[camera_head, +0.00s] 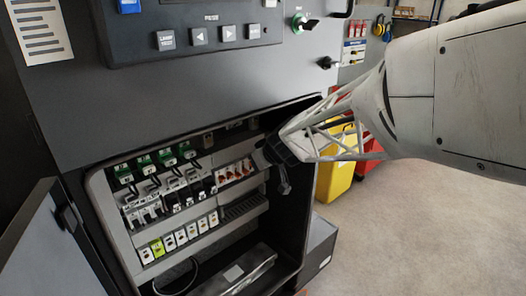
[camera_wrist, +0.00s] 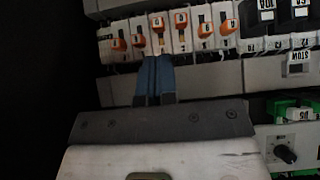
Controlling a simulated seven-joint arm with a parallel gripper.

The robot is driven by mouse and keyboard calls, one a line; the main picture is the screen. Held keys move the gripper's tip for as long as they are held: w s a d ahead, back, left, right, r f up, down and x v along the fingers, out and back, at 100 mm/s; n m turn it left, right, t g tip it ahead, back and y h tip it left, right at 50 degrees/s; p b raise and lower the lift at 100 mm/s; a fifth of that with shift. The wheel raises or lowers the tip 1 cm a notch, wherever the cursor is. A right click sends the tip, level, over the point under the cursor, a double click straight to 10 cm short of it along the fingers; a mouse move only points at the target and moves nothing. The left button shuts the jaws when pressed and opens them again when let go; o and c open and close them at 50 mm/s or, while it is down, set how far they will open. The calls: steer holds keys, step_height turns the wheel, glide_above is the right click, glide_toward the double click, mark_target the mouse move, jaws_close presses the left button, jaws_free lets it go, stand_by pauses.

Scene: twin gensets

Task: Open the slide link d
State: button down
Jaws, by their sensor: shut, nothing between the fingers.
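A row of slide links (camera_wrist: 181,33), white blocks with orange sliders, runs across the top of the wrist view. The orange sliders also show in the head view (camera_head: 229,174), on the upper rail inside the cabinet. Their letters are too small to read surely, so I cannot tell which one is d. The sliders do not all sit at the same height; the two at the left sit lower. My gripper (camera_wrist: 156,62) is shut and empty. Its blue fingertips are at the lower edge of the third link from the left; I cannot tell if they touch it.
The cabinet recess has a dark frame (camera_head: 310,190) close to my arm. Breakers (camera_head: 145,210), green-topped modules (camera_head: 165,157) and a lower row of labelled blocks (camera_head: 180,237) share it. An open door (camera_head: 45,245) stands at the left. A dark knob (camera_wrist: 285,153) shows at lower right of the wrist view.

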steer(key=shift+v, duration=1.95)
steer(key=s+d+m+g+h, duration=0.1)
steer(key=s+d+m+h, duration=0.1)
steer(key=s+d, duration=0.5)
steer(key=s+d+r+m+g+h, duration=0.1)
steer(key=s+d+m, duration=0.3)
steer(key=s+d, duration=0.4)
steer(key=s+d+r+m+g+h, duration=0.1)
steer(key=s+d+m+h, duration=0.2)
steer(key=s+d, duration=0.5)
steer(key=s, duration=1)
steer(key=shift+s+g+h, duration=0.15)
steer(key=shift+g+h, duration=0.15)
steer(key=shift+g, duration=0.1)
